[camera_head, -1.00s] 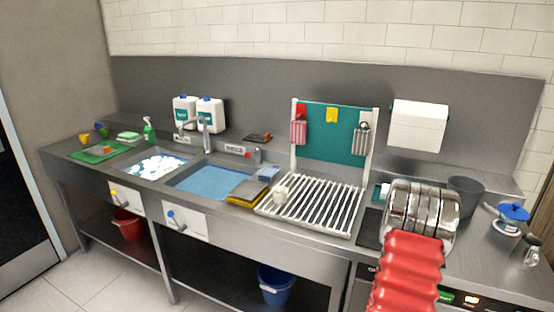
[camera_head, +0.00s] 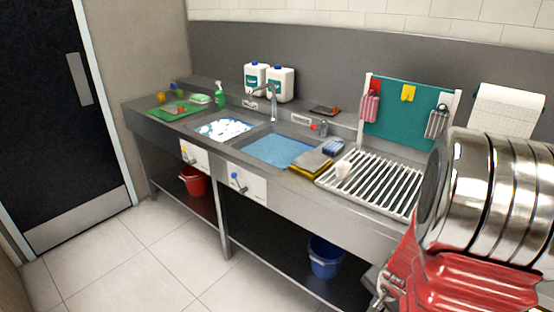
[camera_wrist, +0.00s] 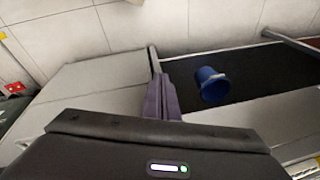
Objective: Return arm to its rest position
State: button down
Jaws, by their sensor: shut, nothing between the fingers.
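My arm, with ribbed silver and red parts, fills the right side of the head view and hides the right part of the counter. My gripper (camera_wrist: 163,98) shows in the wrist view as two purple-grey fingers pressed together, with nothing between them. I cannot clearly make out the fingers in the head view.
A steel counter (camera_head: 290,185) holds a foamy sink, a water-filled sink (camera_head: 275,150) and a white drying rack (camera_head: 375,185). A red bucket (camera_head: 195,181) and the blue bucket (camera_head: 324,258) stand below. Tiled floor (camera_head: 130,260) is clear at left, before a black door (camera_head: 45,110).

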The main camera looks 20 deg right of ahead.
jog(key=s+a+r+n+t+y, duration=0.1)
jog(key=s+a+r+n+t, duration=0.1)
jog(key=a+r+n, duration=1.3)
jog(key=shift+a+r+t+y, duration=0.4)
jog(key=shift+a+r+t, duration=0.1)
jog(key=shift+a+r, duration=5.85)
jog(key=shift+f, duration=0.1)
